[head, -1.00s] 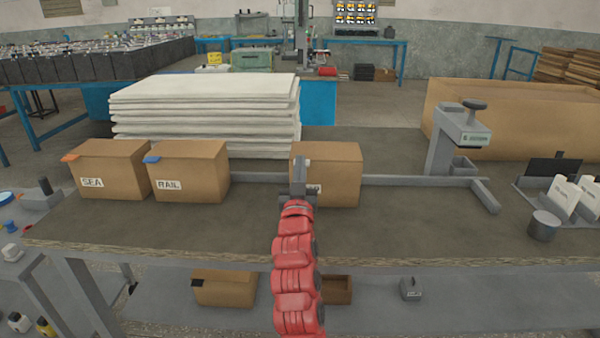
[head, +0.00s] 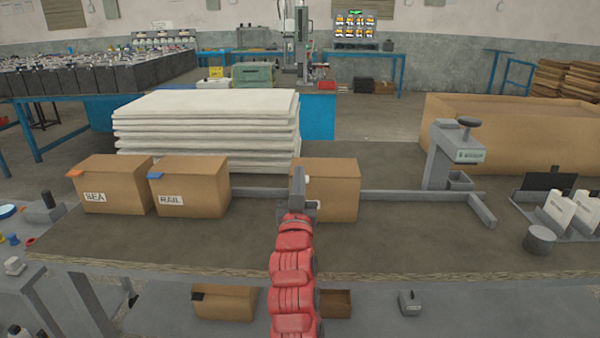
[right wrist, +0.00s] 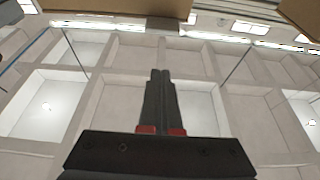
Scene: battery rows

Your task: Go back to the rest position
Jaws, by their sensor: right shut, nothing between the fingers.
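My right arm reaches up from the bottom middle of the head view. Its gripper (head: 299,180) is in front of the third cardboard box (head: 338,190) and hides part of that box's front and label. In the right wrist view the gripper's two fingers (right wrist: 160,75) are shut together with nothing between them. The wrist camera looks up at the ceiling, with brown cardboard-coloured edges at the top. I cannot tell whether the gripper touches the box. My left gripper does not show.
Boxes labelled SEA (head: 115,185) and RAIL (head: 190,187) stand left on the workbench (head: 200,245). White sheets (head: 205,125) are stacked behind. A grey stamping device (head: 450,155), a large open carton (head: 520,125) and a grey cylinder (head: 540,240) are at right. The front middle-right bench is clear.

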